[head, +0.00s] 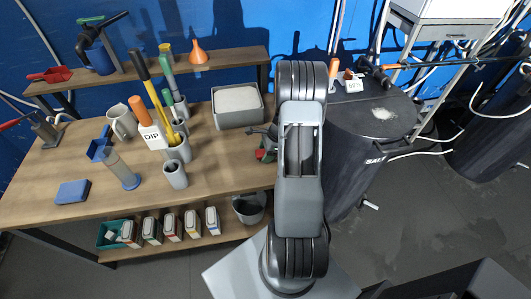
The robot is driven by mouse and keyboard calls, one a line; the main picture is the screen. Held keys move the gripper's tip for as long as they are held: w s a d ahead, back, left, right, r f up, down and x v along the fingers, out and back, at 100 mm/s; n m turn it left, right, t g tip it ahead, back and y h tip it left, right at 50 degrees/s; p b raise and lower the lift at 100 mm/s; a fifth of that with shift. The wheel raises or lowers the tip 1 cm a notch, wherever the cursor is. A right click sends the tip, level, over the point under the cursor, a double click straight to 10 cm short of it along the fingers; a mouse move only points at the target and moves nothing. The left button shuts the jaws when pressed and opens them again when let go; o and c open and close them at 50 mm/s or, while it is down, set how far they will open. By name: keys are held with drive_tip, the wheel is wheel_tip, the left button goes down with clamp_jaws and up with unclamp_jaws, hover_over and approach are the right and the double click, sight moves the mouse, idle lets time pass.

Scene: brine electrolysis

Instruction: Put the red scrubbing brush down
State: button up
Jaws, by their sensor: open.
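My arm reaches away from me over the right end of the wooden bench (85,170). My gripper (264,135) shows as a dark shape just left of the arm, partly hidden behind it. It is open. A small red thing (261,154), with some green by it, shows just below the gripper at the bench's right end. It may be the red scrubbing brush, but it is too small and too covered to be sure. I cannot tell whether the gripper touches it.
A grey bin of white material (215,118) stands left of the gripper. Several grey holders with tools, a DIP sign (153,138), a mug (121,121) and a blue block (72,191) are on the bench. A dark SALT drum (350,150) stands to the right.

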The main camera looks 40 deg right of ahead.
drive_tip(key=shift+s+a+f, duration=0.25)
drive_tip(key=shift+s+f, duration=0.25)
drive_tip(key=shift+f, duration=0.25)
drive_tip(key=shift+w+d+r+p, duration=0.1)
drive_tip(key=shift+d+r+p, duration=0.1)
drive_tip(key=shift+r+p, duration=0.55)
drive_tip(key=w+b+v, duration=0.1)
drive_tip(key=v, duration=1.1)
drive_tip(key=s+a+r+n+h, duration=0.2)
drive_tip(key=a+r+n, duration=0.9)
drive_tip(key=a, duration=0.3)
drive_tip(key=s+a+r+n+t+h, duration=0.1)
drive_tip(key=s+a+r+n, duration=0.3)
drive_tip(key=s+a+n, duration=0.5)
drive_tip(key=a+n+t, duration=0.1)
drive_tip(key=n, duration=0.2)
drive_tip(key=shift+a+h, duration=0.35)
drive_tip(key=shift+h, duration=0.05)
drive_tip(key=shift+w+d+r, duration=0.1)
